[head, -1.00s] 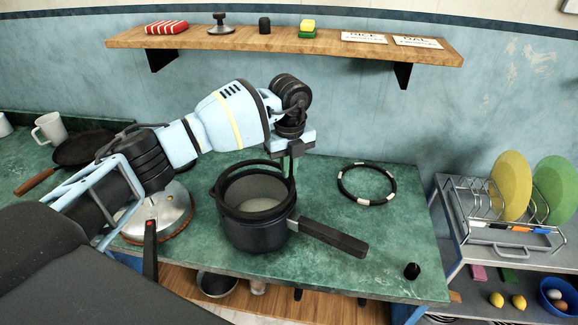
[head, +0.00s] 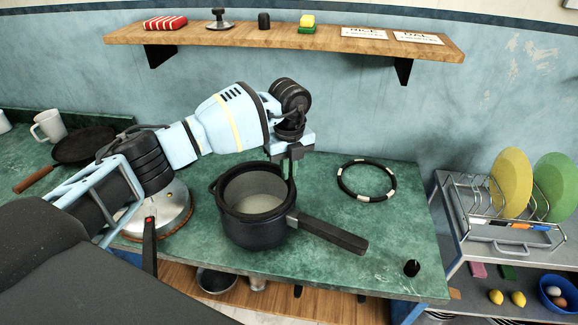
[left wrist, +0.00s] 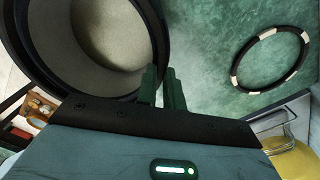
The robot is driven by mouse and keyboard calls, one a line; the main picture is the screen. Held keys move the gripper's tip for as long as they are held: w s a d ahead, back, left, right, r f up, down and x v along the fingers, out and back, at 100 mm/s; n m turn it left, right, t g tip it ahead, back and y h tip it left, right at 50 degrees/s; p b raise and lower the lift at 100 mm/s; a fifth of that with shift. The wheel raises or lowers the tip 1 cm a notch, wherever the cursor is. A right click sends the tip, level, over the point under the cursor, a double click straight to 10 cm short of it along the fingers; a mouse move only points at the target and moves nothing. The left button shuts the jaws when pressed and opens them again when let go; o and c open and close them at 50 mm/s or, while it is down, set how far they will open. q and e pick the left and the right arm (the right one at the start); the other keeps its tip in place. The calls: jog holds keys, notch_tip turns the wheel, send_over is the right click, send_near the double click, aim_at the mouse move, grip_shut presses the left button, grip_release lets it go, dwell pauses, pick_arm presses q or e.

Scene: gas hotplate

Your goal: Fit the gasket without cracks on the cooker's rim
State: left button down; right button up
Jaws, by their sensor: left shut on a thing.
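The cooker (head: 250,236), a dark pot with a long black handle, stands open on the green counter. A plain black gasket (head: 250,216) lies around its rim; no pale marks show on it. Whether it is seated all round I cannot tell. My left gripper (head: 289,176) is at the rim's right back side, shut on the gasket; its fingers (left wrist: 162,75) also show at the rim in the left wrist view. A second black gasket (head: 342,183) with several whitish patches lies flat on the counter to the right. My right gripper is not in view.
A metal lid (head: 172,212) lies left of the cooker, partly behind my left arm. A pan (head: 85,147) and a mug (head: 48,126) stand farther left. A dish rack (head: 500,205) stands right, beyond the counter.

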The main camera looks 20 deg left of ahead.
pick_arm(q)
jog(key=shift+f, duration=0.35)
jog(key=c, duration=1.4)
grip_release()
jog(key=shift+f, duration=0.15)
jog(key=shift+c, duration=0.2)
notch_tip(320, 180, up, 8)
jog(key=shift+f, duration=0.1)
